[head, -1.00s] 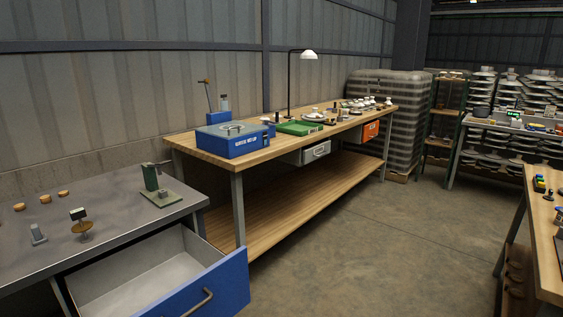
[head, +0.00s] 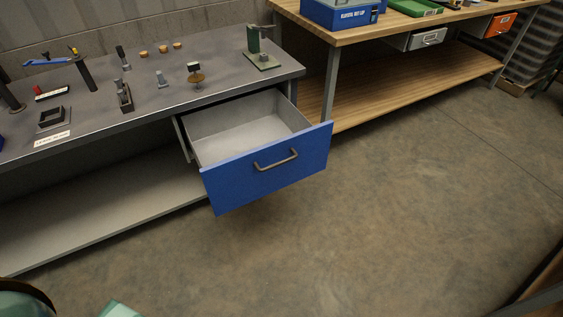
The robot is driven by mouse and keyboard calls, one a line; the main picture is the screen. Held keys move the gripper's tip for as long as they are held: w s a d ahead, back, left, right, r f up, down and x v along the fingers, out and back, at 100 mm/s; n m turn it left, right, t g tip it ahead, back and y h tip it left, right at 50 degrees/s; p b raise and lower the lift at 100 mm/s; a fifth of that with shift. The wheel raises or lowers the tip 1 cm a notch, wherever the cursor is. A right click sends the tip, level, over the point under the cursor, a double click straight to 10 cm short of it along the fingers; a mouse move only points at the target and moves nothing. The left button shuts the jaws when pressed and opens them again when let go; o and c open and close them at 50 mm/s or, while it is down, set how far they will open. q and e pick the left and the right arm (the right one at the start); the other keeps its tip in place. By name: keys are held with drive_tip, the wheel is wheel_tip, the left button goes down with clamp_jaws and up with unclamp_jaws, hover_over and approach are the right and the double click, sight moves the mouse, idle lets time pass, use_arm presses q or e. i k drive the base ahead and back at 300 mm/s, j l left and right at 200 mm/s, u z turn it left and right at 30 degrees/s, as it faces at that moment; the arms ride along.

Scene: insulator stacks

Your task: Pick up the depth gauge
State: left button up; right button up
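I cannot tell for sure which item is the depth gauge. On the grey metal bench (head: 215,62) stand several small tools. One is a small dark-headed piece on a round brass disc (head: 195,76). A small grey block-like piece (head: 161,79) stands to its left. A green stand with a post and side arm (head: 260,52) is near the bench's right end. A dark upright tool in a holder (head: 124,98) is near the front edge. Neither of my grippers shows.
A blue-fronted drawer (head: 265,170) hangs open and looks empty, jutting over the floor. Three cork-like pieces (head: 162,48) lie at the bench's back. A wooden bench (head: 350,25) with a blue box (head: 340,12) stands behind right. The concrete floor (head: 400,210) is clear.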

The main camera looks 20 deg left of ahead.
sight(195, 66)
drive_tip(key=u, duration=1.25)
drive_tip(key=i+z, duration=0.3)
drive_tip(key=i, duration=0.15)
drive_tip(key=i+j+z, duration=0.3)
drive_tip(key=i, duration=0.15)
